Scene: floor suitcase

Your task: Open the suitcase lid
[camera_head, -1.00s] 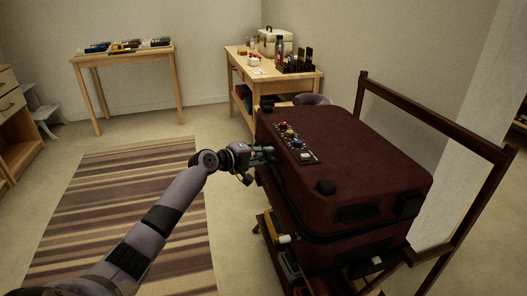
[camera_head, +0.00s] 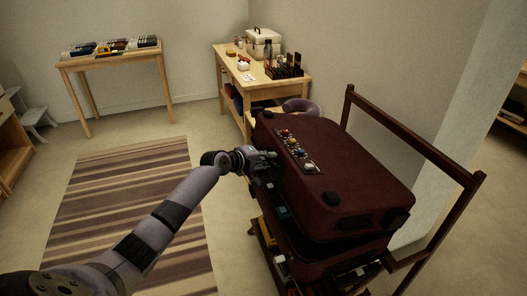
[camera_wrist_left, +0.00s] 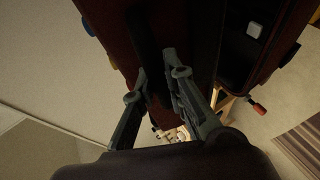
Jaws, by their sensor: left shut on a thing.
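A dark red suitcase (camera_head: 330,240) rests on a dark wooden rack. Its lid (camera_head: 350,172) is raised partway along the near-left side, with a dark gap between lid and base. A strip of coloured knobs sits on the lid. My left gripper (camera_head: 268,160) is at the lid's left edge. The exact grip point is dark and hard to make out. My right gripper is not in view.
The rack's tall wooden frame (camera_head: 415,140) stands behind the suitcase on the right. A wooden desk (camera_head: 232,68) with a case and bottles stands at the back, and a small table (camera_head: 110,55) at the back left. A striped rug (camera_head: 120,215) leaves open floor on the left.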

